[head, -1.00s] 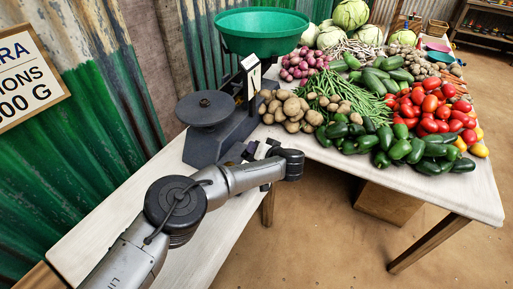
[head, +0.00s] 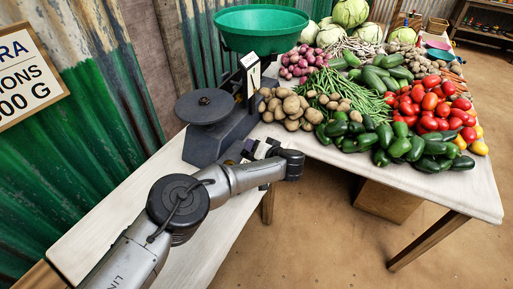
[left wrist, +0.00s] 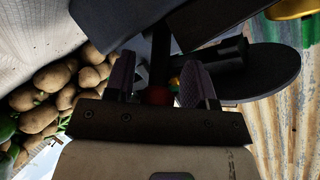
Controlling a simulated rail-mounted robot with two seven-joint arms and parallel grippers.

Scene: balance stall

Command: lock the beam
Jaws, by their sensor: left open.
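The balance scale has a dark grey body (head: 222,135), a round dark plate (head: 205,107) on the left and a green bowl pan (head: 262,30) on the right. My left gripper (head: 250,151) is at the near, low side of the body. In the left wrist view its two purple-faced fingers (left wrist: 158,84) stand apart. A red knob (left wrist: 158,95) shows between them; I cannot tell whether they touch it. The dark plate (left wrist: 262,75) and a dark arm of the scale show beyond the fingers. The beam itself is mostly hidden. My right gripper is not in view.
Potatoes (head: 290,106) lie close to the right of the scale, and also show in the wrist view (left wrist: 50,90). Beans, green peppers (head: 400,148) and tomatoes (head: 435,110) fill the table further right. A green corrugated wall (head: 75,130) stands at left. The near table top (head: 105,215) is clear.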

